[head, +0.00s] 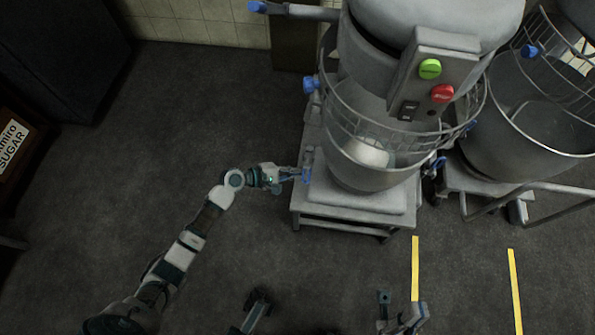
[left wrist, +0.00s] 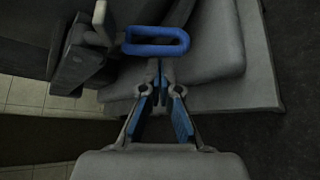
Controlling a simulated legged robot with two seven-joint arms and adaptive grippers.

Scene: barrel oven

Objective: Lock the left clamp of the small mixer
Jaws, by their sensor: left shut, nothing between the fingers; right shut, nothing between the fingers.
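The small mixer (head: 372,160) stands on a low grey base, its bowl under the grey head and wire guard. Its left clamp has a blue loop handle (head: 306,175), low on the bowl's left side. In the left wrist view the blue loop handle (left wrist: 156,50) lies just beyond my fingertips. My left gripper (head: 299,175) is shut and empty, close beside the handle; I cannot tell whether they touch. Its fingertips (left wrist: 161,70) are together in the left wrist view. The clamp's other end is hard to make out.
A blue-tipped lever (head: 311,84) is higher on the mixer's left. Another blue handle (head: 436,165) is at the bowl's right. A second mixer (head: 530,130) with a rail stands at the right. Open dark floor (head: 200,130) lies left of the small mixer.

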